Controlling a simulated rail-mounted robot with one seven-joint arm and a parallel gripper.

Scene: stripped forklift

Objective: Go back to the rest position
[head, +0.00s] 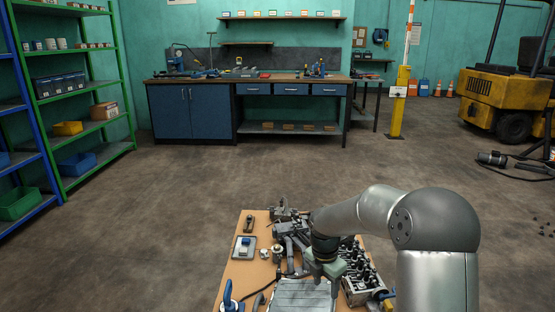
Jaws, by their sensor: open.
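My arm reaches in from the lower right of the head view and bends down over a wooden table (230,275). My gripper (326,275) is at its end, low over the parts on the table. It is open, and I see nothing held in it. Its fingertips are small and partly hidden among the parts, so I cannot tell whether they touch anything.
The table carries dark metal parts (290,232), an engine-like block (362,280), a grey ribbed plate (300,296) and a small tray (243,248). Beyond are open floor (230,175), a blue workbench (190,112), green shelves (85,90), a yellow post (399,108) and a yellow forklift (492,92).

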